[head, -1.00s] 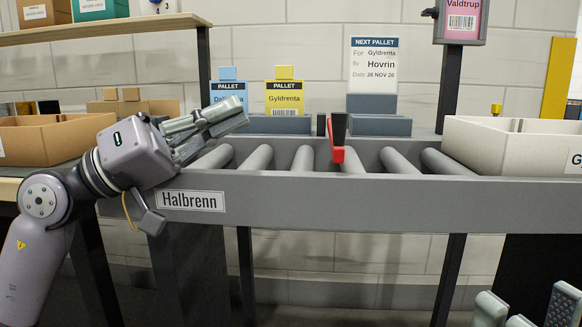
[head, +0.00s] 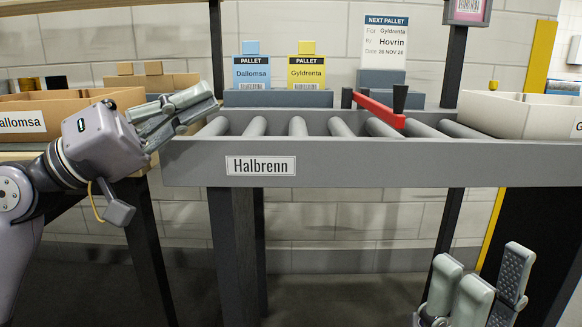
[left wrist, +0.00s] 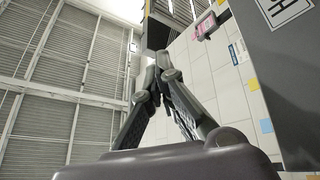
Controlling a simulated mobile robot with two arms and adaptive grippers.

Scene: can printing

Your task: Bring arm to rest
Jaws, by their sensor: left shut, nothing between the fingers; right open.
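My left gripper (head: 200,103) is shut and empty. In the head view it points right, in front of the left end of the roller conveyor. In the left wrist view my left gripper (left wrist: 160,65) has its fingertips together, with nothing between them. My right gripper (head: 495,270) shows at the bottom right of the head view, pointing up, open and empty. It is below the level of the conveyor rail.
The grey roller conveyor (head: 370,165) is labelled Halbrenn. A red bar (head: 379,108) with black ends lies over its rollers. A cardboard box (head: 55,110) stands left, a white bin (head: 520,115) right. Blue (head: 252,72) and yellow (head: 303,72) pallet cards stand behind. Floor below is clear.

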